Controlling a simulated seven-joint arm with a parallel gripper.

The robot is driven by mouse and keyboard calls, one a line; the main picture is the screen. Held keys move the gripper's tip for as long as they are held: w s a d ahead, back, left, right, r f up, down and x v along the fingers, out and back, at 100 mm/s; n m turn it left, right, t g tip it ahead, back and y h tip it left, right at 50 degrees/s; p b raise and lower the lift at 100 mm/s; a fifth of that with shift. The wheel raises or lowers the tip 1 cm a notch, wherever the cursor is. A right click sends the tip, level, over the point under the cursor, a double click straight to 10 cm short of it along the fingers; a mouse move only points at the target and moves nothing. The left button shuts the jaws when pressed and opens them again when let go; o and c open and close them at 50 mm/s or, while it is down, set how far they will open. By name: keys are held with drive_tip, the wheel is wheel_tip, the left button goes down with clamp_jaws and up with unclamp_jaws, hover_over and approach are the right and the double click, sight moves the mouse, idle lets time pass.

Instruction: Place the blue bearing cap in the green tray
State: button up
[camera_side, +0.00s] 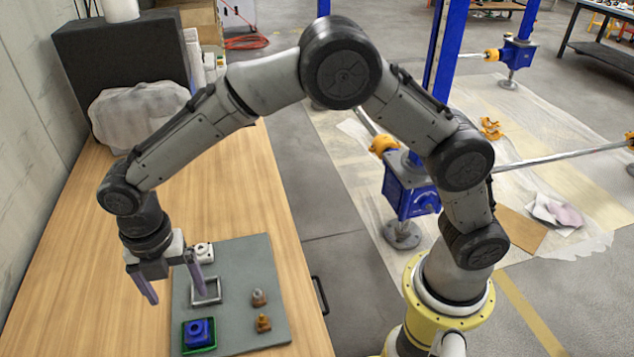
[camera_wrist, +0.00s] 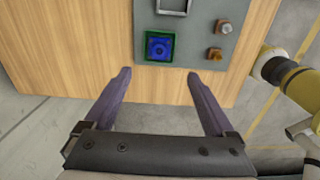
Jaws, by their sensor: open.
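The blue bearing cap (camera_side: 198,332) sits inside the green tray (camera_side: 212,348) at the near left corner of the grey mat. In the wrist view the blue bearing cap (camera_wrist: 158,48) and the green tray (camera_wrist: 148,36) show ahead of the fingers, with the cap within the tray's walls. My gripper (camera_side: 178,291) is open and empty, above the table by the mat's left edge, apart from the cap. Its two purple fingers (camera_wrist: 157,72) are spread wide in the wrist view.
The grey mat (camera_side: 240,290) also bears a grey square frame (camera_side: 206,292), a small part with a grey top (camera_side: 258,297), an orange-brown part (camera_side: 263,323) and a white block (camera_side: 203,252). A dark box and a wrapped bundle (camera_side: 140,110) stand at the table's back. The table's left side is clear.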

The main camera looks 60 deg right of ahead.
drive_tip(key=s+d+r+m+t, duration=0.1)
drive_tip(key=s+d+r+m, duration=0.3)
drive_tip(key=d+r+m, duration=0.4)
drive_tip(key=s+d+r+m+t, duration=0.25)
drive_tip(key=d+r+m, duration=0.35)
drive_tip(key=d, duration=0.4)
drive_tip(key=s+d+m+t, duration=0.1)
drive_tip(key=s+d+m, duration=0.4)
drive_tip(key=s, duration=0.3)
drive_tip(key=s+d+r+m+t, duration=0.1)
drive_tip(key=s+d+m, duration=0.4)
drive_tip(key=s+m, duration=0.2)
drive_tip(key=shift+s+r+m, duration=0.15)
drive_tip(key=shift+s+m, duration=0.25)
drive_tip(key=shift+s, duration=0.45)
